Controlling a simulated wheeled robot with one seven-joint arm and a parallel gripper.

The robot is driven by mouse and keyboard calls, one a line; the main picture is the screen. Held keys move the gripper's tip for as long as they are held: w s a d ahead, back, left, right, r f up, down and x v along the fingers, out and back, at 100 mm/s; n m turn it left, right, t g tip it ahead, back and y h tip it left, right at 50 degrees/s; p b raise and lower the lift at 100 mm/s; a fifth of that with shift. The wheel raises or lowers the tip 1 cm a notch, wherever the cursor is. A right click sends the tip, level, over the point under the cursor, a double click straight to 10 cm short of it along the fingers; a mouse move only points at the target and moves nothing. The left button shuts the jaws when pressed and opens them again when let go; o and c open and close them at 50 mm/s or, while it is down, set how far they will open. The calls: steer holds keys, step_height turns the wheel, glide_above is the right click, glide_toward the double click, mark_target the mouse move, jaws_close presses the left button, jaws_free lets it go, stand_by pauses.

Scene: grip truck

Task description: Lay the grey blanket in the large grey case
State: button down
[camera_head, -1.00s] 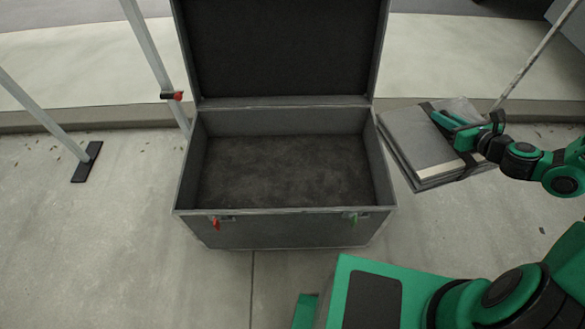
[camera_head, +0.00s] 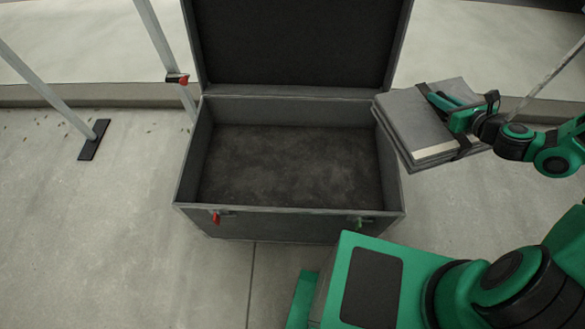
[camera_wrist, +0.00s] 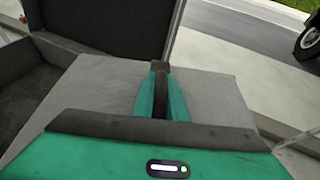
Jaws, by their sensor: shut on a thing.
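The folded grey blanket (camera_head: 412,118) has a dark strap around it and a pale band on its near side. My gripper (camera_head: 455,115) is shut on the strap at the top of the blanket and holds it at the right rim of the case. In the wrist view the gripper fingers (camera_wrist: 161,95) meet at the strap over the grey blanket (camera_wrist: 215,98). The large grey case (camera_head: 290,222) stands open with its lid up at the back. Its dark floor is bare. The case also shows at the left in the wrist view (camera_wrist: 62,50).
A metal stand with a black foot (camera_head: 94,140) is on the ground left of the case. A pale pole (camera_head: 548,74) leans at the right. A curb runs behind the case.

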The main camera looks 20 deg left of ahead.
mark_target(398, 99)
steer(key=shift+n+g+y, duration=0.5)
steer(key=shift+n+y, duration=0.3)
steer(key=a+f, duration=0.1)
steer(key=a, duration=0.2)
steer(key=a+f, duration=0.1)
steer(key=a, duration=0.3)
steer(key=a+f, duration=0.2)
steer(key=a, duration=0.2)
steer(key=shift+w+a, duration=0.1)
steer(key=shift+a, duration=0.05)
steer(key=s+a+f+n+g+y, duration=0.1)
steer(key=s+a+f, duration=0.25)
steer(key=a, duration=0.65)
steer(key=s+a+f+n+g+y, duration=0.15)
steer(key=s+a, duration=0.25)
steer(key=a, duration=0.7)
steer(key=s+a+f+n+g, duration=0.1)
steer(key=s+a+f, duration=0.25)
steer(key=a, duration=0.65)
step_height(398, 99, down, 18)
steer(key=shift+s+r, duration=0.15)
steer(key=shift+s, duration=0.3)
steer(key=c, duration=1.8)
jaws_free()
steer(key=shift+o, duration=0.2)
